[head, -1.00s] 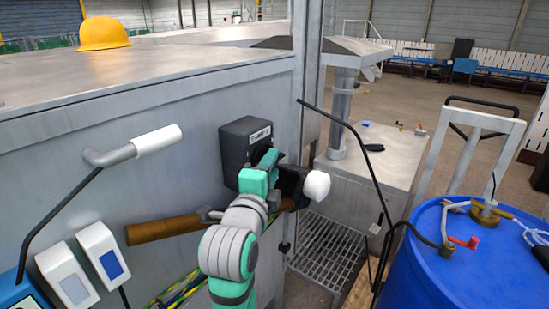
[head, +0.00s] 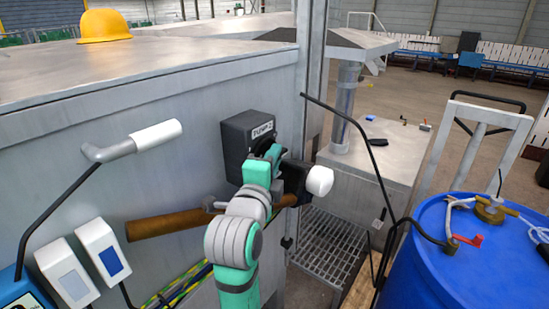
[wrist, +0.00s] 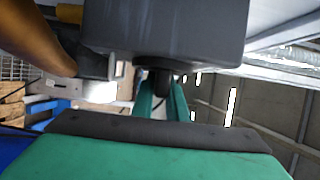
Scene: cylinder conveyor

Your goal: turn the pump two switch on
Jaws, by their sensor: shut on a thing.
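The pump two switch is a dark grey box (head: 238,146) with a white label, fixed to the metal wall in the head view. Its underside fills the top of the wrist view (wrist: 165,28). My gripper (head: 268,150) is at the front of the box, shut on its black knob (wrist: 158,74). In the wrist view the green fingers (wrist: 160,98) sit on either side of the knob. The knob's face and its exact angle are mostly hidden by my gripper.
A white-gripped lever (head: 155,136) and two switch boxes (head: 98,248) are to the left. A blue drum (head: 470,260) with a hose stands at the right. A yellow helmet (head: 104,25) rests on top.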

